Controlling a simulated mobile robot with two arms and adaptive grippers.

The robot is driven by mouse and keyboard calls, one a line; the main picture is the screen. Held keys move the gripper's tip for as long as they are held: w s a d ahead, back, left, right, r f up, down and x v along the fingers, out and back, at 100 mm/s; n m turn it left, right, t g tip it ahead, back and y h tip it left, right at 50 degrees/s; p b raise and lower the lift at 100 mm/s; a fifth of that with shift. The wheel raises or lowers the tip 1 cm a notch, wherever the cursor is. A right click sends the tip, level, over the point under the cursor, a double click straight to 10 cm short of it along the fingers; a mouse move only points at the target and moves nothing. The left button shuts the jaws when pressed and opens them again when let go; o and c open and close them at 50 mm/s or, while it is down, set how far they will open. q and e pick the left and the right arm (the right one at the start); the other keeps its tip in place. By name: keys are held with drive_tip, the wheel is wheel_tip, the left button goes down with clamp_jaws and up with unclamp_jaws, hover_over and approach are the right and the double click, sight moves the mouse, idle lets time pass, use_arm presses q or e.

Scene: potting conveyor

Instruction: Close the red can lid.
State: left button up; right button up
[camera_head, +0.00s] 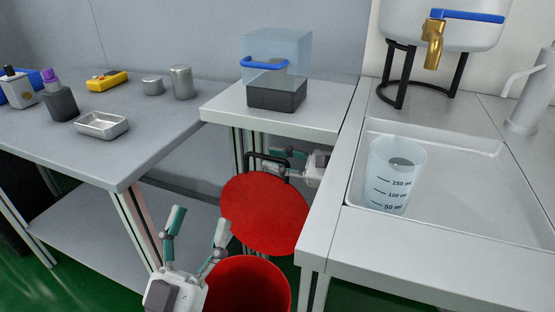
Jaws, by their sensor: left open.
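The red can (250,283) stands on the floor at the bottom centre, with its inside showing and its lower part out of frame. Its round red lid (264,214) is raised and tilted up behind the opening. A black handle (268,159) shows at the lid's top edge. My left gripper (200,222) is open and empty, just left of the lid and above the can's left side. My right gripper (283,163) is at the lid's handle, behind the counter corner. Its fingers are partly hidden, so I cannot tell whether it grips the handle.
A grey table (118,160) with bottles, a yellow device and metal containers is on the left. A white stand (300,124) with a blue-handled box is behind the lid. The sink counter (325,225) with a beaker (396,182) is close on the right.

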clamp_jaws()
drive_tip(key=s+a+n, duration=0.2)
drive_tip(key=s, duration=0.5)
drive_tip(key=s+a+f+n, duration=0.1)
drive_tip(key=s+a+n, duration=0.1)
drive_tip(key=s, duration=0.4)
drive_tip(key=shift+s+a+n, duration=0.2)
drive_tip(key=shift+s+n, duration=0.15)
drive_tip(key=shift+n, duration=0.45)
